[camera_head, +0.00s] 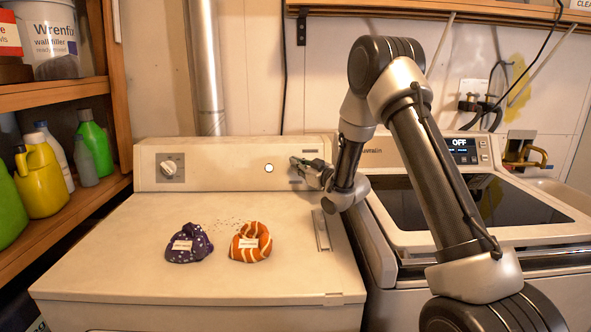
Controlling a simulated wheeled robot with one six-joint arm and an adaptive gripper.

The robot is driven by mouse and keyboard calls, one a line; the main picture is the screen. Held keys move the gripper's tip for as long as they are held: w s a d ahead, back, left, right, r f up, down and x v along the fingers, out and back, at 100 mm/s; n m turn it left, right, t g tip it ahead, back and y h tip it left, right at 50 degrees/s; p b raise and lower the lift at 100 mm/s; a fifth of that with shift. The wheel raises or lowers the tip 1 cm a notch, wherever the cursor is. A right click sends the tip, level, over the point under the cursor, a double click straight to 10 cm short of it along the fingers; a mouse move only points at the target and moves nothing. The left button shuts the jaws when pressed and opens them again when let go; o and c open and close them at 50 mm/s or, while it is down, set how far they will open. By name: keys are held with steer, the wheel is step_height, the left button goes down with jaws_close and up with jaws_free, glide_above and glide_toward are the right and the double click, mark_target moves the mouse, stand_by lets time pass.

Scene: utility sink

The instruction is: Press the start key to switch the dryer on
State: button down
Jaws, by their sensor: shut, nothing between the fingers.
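The dryer (100,232) is the cream machine on the left, with an upright control panel at its back. A round pale button with a dark ring, perhaps the start key (268,168), sits right of the panel's middle; no label on it is readable. My gripper (293,161) is shut and empty in front of the panel, just right of this button. It points left and hides a bit of the panel. I cannot tell whether its tip touches the panel.
A white knob (170,168) is on the panel's left. A purple dotted cloth (189,246) and an orange striped cloth (250,243) lie on the dryer top. The washer (515,207), its display reading OFF, stands right. Shelves (60,96) with bottles stand left.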

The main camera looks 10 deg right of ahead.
steer(key=shift+s, duration=0.1)
steer(key=shift+s+a+r, duration=0.1)
steer(key=shift+s+r, duration=0.15)
steer(key=shift+s, duration=0.4)
steer(key=s, duration=0.1)
steer(key=s+r, duration=0.1)
steer(key=s, duration=0.1)
steer(key=s+a, duration=0.1)
steer(key=shift+s+r, duration=0.3)
steer(key=shift+r, duration=0.1)
stand_by(0.4)
